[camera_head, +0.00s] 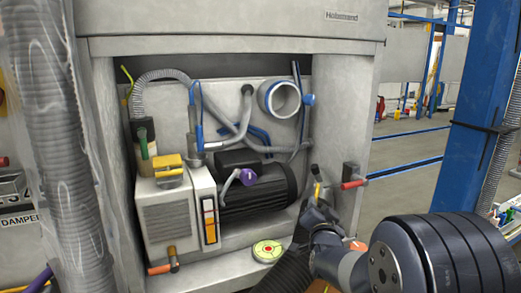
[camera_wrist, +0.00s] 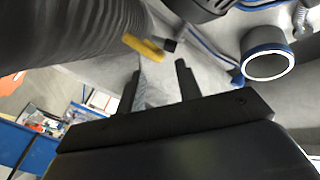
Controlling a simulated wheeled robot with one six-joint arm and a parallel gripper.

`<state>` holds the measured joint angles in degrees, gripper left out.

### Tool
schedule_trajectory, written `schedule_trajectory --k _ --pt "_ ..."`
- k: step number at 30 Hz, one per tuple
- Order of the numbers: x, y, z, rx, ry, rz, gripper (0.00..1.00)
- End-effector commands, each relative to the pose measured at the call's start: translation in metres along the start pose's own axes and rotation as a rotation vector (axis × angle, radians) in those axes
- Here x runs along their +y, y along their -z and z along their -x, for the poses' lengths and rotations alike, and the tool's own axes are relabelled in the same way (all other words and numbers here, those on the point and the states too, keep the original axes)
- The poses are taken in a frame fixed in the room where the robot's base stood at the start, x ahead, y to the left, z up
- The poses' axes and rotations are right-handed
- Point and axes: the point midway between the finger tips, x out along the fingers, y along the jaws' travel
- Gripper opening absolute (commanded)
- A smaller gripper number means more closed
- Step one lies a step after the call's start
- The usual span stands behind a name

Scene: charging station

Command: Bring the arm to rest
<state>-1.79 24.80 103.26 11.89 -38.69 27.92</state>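My arm reaches in from the lower right in the head view, in front of the open cabinet (camera_head: 345,75). My gripper (camera_wrist: 158,72) shows in the wrist view with its two dark fingers apart. Nothing is held between them; grey surface shows through the gap. In the head view the arm's end is at the cabinet's lower right, beside the black finned motor (camera_head: 262,196), and its fingers are hard to make out. A small yellow handle (camera_wrist: 143,46) lies just beyond the fingertips in the wrist view, apart from them in the picture.
A red-handled valve (camera_head: 354,184) sticks out on the cabinet's right side. A pump unit (camera_head: 166,222), grey hoses and a white pipe opening (camera_head: 284,98) fill the inside. A wrapped corrugated duct (camera_head: 62,150) stands left and a blue post (camera_head: 480,120) right. Open floor (camera_head: 405,165) shows between cabinet and post.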

Motion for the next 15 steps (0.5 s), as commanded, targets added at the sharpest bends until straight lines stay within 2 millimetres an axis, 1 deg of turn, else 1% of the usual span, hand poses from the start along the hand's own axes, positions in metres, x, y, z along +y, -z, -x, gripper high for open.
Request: schedule_trajectory --k 1,3,13,15 --pt "0.001 0.000 -0.009 0.001 0.000 0.000 0.33" --pt "0.001 0.000 -0.021 0.001 -0.001 0.000 0.33" --pt "0.001 0.000 -0.072 0.000 -0.001 0.000 0.33" --pt "-0.001 -0.002 -0.061 -0.003 -0.001 0.000 0.33"
